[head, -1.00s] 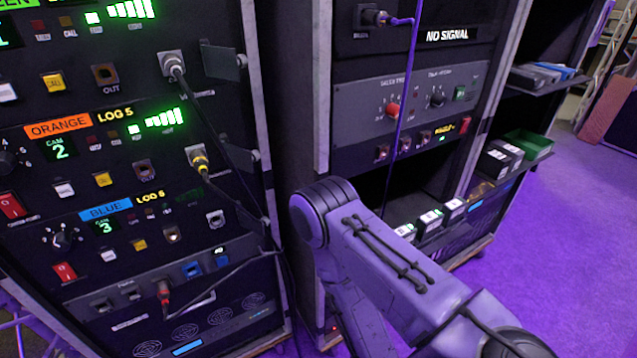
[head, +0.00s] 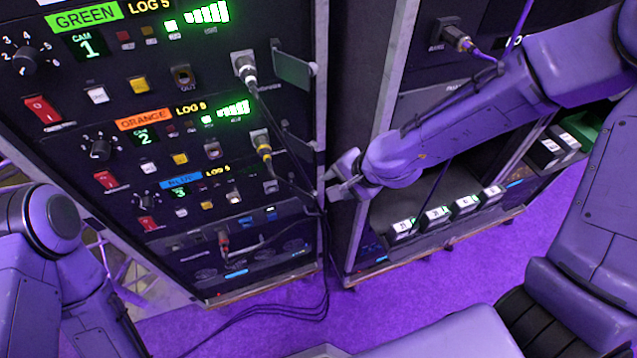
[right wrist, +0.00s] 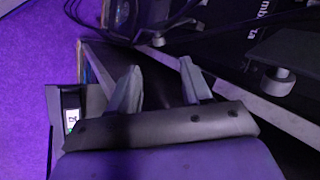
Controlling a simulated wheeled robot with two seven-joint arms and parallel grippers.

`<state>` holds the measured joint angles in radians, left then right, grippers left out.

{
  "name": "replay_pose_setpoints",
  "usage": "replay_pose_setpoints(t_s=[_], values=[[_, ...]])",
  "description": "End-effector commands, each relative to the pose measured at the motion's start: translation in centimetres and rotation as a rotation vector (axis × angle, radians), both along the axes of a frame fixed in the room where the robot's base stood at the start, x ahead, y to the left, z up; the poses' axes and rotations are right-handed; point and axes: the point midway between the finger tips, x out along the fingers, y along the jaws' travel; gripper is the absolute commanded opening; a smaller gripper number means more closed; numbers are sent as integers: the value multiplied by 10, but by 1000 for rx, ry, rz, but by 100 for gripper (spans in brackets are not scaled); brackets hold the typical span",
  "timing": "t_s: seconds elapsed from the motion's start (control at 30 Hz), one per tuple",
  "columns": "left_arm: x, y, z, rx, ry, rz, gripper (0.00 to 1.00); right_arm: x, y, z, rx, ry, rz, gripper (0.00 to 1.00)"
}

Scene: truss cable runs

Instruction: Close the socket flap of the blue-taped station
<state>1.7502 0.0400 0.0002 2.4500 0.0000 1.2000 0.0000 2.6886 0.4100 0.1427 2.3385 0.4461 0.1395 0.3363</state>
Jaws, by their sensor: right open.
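The blue-taped station is the lowest labelled row of the left rack, with a blue label (head: 180,184) and a green "3" display. Its socket (head: 270,187) is at the row's right end, with no plug visible in it. Its flap is hard to make out among dark cables right of the socket. My right gripper (head: 341,176) is open and empty, to the right of that socket at the gap between the racks. In the right wrist view its two fingers (right wrist: 160,84) are apart with nothing between them. My left arm shows at left; its gripper is out of frame.
The green-row flap (head: 292,65) stands open beside a plugged socket. The orange row has a yellow-ringed plug (head: 264,149). Black cables (head: 322,240) hang down the rack's right edge to the floor. The right rack (head: 372,150) stands close by, with white-labelled boxes (head: 437,215) low down.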

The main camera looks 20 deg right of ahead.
Motion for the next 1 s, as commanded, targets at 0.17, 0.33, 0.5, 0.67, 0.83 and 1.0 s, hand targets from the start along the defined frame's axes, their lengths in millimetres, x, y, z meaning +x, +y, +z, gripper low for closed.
replay_pose_setpoints(t_s=[0.17,0.33,0.5,0.67,0.83,1.0], values=[[0,0,-8,0,0,0,58,17,12,-38,-2,6,1,48],[0,0,-9,0,0,0,58,33,22,-66,-2,4,1,48],[0,0,-9,0,0,0,58,43,28,-81,-4,1,2,48],[0,0,-9,0,0,0,58,45,29,-83,-3,0,4,48],[0,0,-9,0,0,0,58,45,29,-83,-4,0,4,36],[0,0,-9,0,0,0,58,45,29,-83,-5,1,4,0]])
